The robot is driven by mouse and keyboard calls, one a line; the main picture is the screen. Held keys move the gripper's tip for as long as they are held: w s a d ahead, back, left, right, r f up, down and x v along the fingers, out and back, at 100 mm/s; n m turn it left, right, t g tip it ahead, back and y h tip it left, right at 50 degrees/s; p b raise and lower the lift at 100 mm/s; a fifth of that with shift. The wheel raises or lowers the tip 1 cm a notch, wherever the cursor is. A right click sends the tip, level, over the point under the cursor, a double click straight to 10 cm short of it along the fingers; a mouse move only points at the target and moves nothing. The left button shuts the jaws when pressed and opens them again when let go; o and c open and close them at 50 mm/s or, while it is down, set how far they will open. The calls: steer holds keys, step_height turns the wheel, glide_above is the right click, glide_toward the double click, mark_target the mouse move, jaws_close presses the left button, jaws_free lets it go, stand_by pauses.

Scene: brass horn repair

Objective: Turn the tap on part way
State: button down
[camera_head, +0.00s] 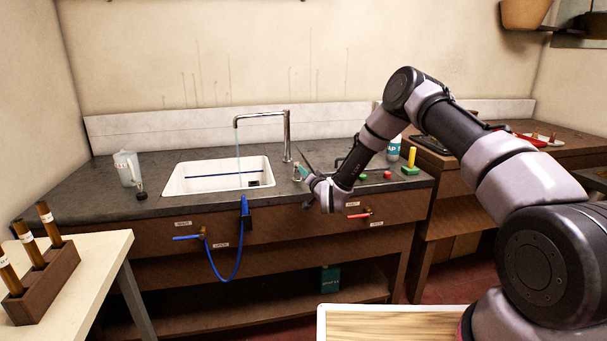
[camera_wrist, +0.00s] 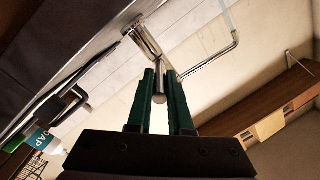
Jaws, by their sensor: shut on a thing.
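The chrome tap (camera_head: 288,138) stands behind the right side of the white sink (camera_head: 178,183), its spout reaching left over the basin. A thin pale blue stream of water (camera_head: 238,160) falls from the spout. In the wrist view the tap body (camera_wrist: 148,42) rises beyond my fingers, with the bent spout (camera_wrist: 212,58) to its right. My gripper (camera_head: 301,172) is at the base of the tap, right of the sink. Its two green fingers (camera_wrist: 163,98) are shut on the round-ended metal tap lever (camera_wrist: 159,97). The sink floor is partly hidden.
A clear jug (camera_head: 127,168) stands at the counter's left. A blue hose (camera_head: 238,262) hangs at the front, between blue-handled (camera_head: 186,237) and red-handled (camera_head: 359,215) valves.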

steer(key=c, duration=0.8)
jaws_free()
steer(key=shift+s, duration=0.1)
steer(key=v, duration=1)
steer(key=shift+s+d, duration=0.2)
steer(key=shift+s, duration=0.05)
steer(key=shift+r, duration=0.15)
